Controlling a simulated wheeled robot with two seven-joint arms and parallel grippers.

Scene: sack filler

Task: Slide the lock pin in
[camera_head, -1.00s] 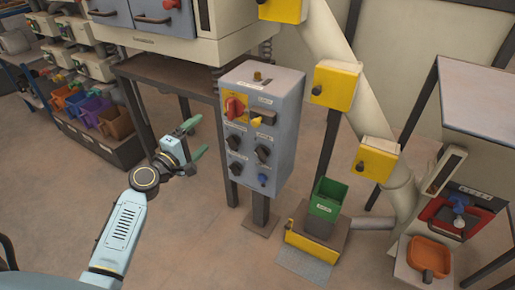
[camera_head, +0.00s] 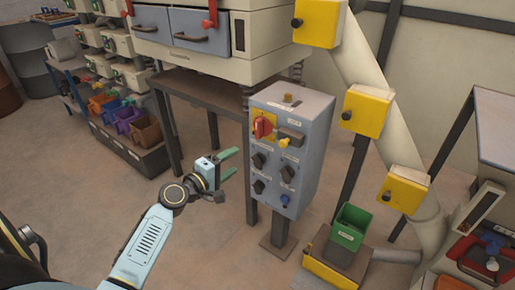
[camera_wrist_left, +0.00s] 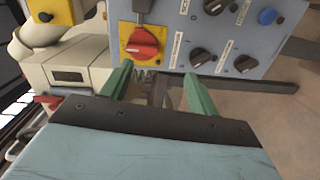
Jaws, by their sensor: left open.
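A grey control box (camera_head: 291,195) stands on a post right of my left gripper in the head view. On its upper front is a red rotary switch (camera_head: 262,127) on a yellow plate. Beside the switch is a grey bracket (camera_head: 290,135) with a small yellow knobbed piece (camera_head: 284,142), which may be the lock pin. In the wrist view the red switch (camera_wrist_left: 142,43) shows beyond the fingers; I cannot make out the pin there. My left gripper (camera_head: 230,164) is open and empty, its green fingers apart from the box. My right gripper is not in view.
Several dark knobs (camera_head: 259,160) and a blue button (camera_head: 287,201) are lower on the box. A dark table frame (camera_head: 195,88) stands behind. A green bin (camera_head: 349,227) and a pipe with yellow boxes (camera_head: 367,110) are at right. The floor around my arm is clear.

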